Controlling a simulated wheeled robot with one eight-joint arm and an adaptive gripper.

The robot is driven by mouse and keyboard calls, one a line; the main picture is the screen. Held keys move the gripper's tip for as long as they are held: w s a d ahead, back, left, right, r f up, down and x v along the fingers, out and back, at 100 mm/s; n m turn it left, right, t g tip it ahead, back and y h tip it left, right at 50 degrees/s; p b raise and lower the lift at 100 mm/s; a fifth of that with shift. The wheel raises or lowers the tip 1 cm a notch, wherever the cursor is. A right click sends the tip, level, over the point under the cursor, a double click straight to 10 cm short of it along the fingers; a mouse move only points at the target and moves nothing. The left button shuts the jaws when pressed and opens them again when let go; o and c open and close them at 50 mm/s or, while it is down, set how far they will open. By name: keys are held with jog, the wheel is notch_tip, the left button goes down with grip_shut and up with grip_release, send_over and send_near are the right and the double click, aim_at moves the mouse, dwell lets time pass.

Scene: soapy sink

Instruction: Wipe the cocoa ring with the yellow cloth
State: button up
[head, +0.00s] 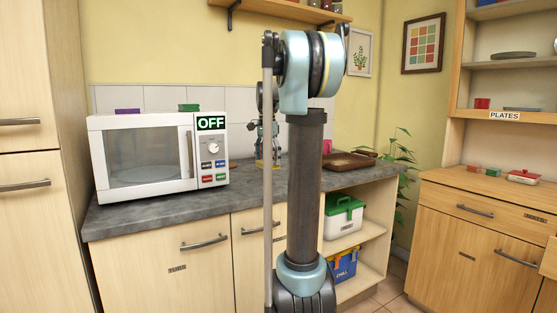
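My gripper (268,156) is small and partly hidden behind my own upright arm, low over the grey counter right of the microwave. Its fingers are too small and covered to tell whether they are open or shut. A small yellowish patch shows close to it, but I cannot tell whether this is the yellow cloth or part of the arm. I cannot make out the cocoa ring; my arm covers part of the counter.
A white microwave (145,152) marked OFF stands on the counter's left, with a purple item (128,111) and a green item (189,107) on top. Brown trays (347,161) lie at the right end. A cabinet (485,225) stands at the right.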

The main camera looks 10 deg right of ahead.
jog(key=shift+w+d, duration=0.1)
jog(key=shift+d, duration=0.3)
jog(key=shift+d, duration=0.1)
jog(key=shift+f, duration=0.15)
